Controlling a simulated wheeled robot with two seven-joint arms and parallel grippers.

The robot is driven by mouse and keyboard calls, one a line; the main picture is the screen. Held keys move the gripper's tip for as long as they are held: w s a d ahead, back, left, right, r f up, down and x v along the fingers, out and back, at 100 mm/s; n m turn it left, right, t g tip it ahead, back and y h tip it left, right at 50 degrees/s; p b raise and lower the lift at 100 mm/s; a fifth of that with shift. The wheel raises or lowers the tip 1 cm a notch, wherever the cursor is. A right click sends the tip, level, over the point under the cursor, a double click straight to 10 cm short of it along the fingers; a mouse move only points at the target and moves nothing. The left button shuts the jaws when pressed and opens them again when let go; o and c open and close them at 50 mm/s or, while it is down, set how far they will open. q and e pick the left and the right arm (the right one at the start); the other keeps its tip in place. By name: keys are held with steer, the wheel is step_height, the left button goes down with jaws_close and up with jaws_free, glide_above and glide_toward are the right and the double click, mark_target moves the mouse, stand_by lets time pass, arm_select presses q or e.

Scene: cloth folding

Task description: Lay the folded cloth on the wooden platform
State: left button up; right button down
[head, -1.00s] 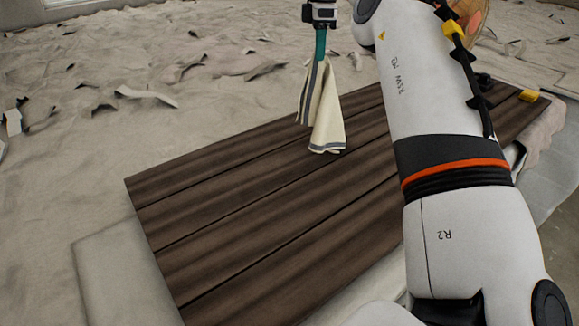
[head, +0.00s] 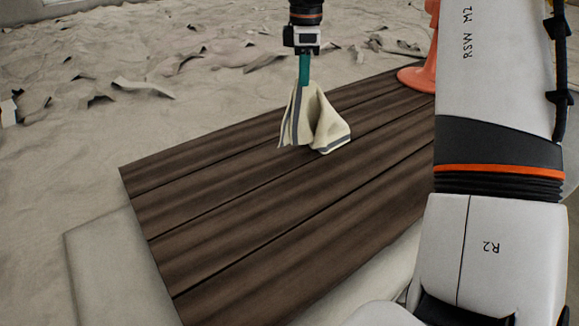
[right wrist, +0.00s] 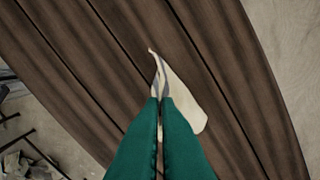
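The cream cloth with grey stripes (head: 318,122) hangs bunched from my right gripper (head: 304,83). The gripper's green fingers are shut on its top, and they also show in the right wrist view (right wrist: 160,100). The cloth's lower part spreads out to the right and appears to touch the dark wooden platform (head: 230,210). In the right wrist view the cloth (right wrist: 185,95) lies beneath the fingertips against the planks, partly hidden by the fingers. My left gripper is not in view.
An orange cone-like object (head: 424,65) stands at the platform's far right, partly hidden by my right arm. Scattered scraps (head: 142,88) lie on the pale ground behind. The platform's left and front planks are bare.

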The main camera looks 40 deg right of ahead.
steer(key=s+a+f+b, duration=0.2)
steer(key=a+f+b, duration=0.1)
steer(key=a+f, duration=0.3)
steer(key=s+a+f+b, duration=0.2)
steer(key=a+f+b, duration=0.1)
steer(key=a+f, duration=0.2)
steer(key=s+a+f+b, duration=0.3)
steer(key=a+f, duration=0.3)
steer(key=a, duration=0.1)
steer(key=shift+s+a+f+b, duration=0.1)
steer(key=shift+a+f+b, duration=0.2)
steer(key=shift+b, duration=0.1)
steer(key=c, duration=1.2)
jaws_free()
